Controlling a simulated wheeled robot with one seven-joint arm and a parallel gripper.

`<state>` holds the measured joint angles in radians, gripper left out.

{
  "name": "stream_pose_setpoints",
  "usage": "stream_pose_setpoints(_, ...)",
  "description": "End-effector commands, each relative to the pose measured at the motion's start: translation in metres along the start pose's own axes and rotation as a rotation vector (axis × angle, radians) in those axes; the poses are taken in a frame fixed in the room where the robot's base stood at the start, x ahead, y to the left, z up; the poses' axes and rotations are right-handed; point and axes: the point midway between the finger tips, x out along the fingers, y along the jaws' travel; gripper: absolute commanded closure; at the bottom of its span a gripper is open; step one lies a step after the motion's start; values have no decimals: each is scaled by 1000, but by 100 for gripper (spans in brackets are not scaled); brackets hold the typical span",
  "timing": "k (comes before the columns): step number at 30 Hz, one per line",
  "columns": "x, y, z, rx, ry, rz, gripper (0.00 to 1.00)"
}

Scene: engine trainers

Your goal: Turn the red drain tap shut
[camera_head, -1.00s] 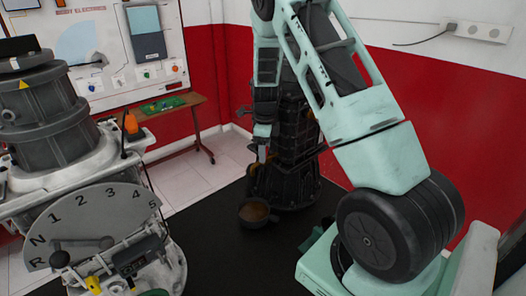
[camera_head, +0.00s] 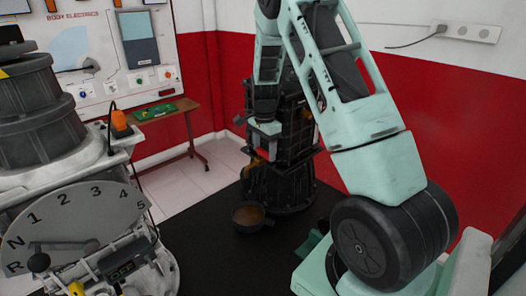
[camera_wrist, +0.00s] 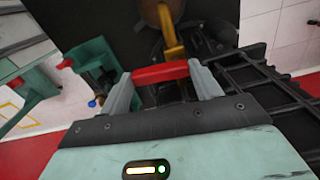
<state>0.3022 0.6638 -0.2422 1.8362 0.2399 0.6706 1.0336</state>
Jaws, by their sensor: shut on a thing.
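The red drain tap (camera_wrist: 160,73) shows in the wrist view as a red bar lying across between my two fingers. My gripper (camera_wrist: 164,84) is shut on it, with one grey finger at each end of the bar. A yellow spout (camera_wrist: 171,42) runs from behind the bar toward a brown round pan (camera_wrist: 160,12). In the head view my gripper (camera_head: 264,128) is at the left side of the tall black engine unit (camera_head: 290,155). The pan (camera_head: 249,217) sits on the dark floor mat below.
A grey gear-selector trainer (camera_head: 80,220) stands at the left. A brown table (camera_head: 168,112) with a green board stands behind, near the red and white wall. Dark ribbed casing lies close right of my fingers in the wrist view. The dark mat (camera_head: 225,265) is bare in front.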

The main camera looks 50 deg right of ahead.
Motion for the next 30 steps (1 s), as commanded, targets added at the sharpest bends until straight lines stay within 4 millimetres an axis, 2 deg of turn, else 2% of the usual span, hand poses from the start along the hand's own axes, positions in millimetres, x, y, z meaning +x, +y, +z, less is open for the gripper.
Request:
stream_pose_setpoints(9,-2,-2,-2,-94,1,-5,59)
stream_pose_setpoints(23,-2,-2,-3,-108,2,-5,59)
stream_pose_setpoints(24,-2,-2,-3,-108,2,-5,31)
stream_pose_setpoints(26,-2,-2,-3,-108,2,-5,15)
stream_pose_setpoints(30,-1,-1,-2,-106,1,-3,15)
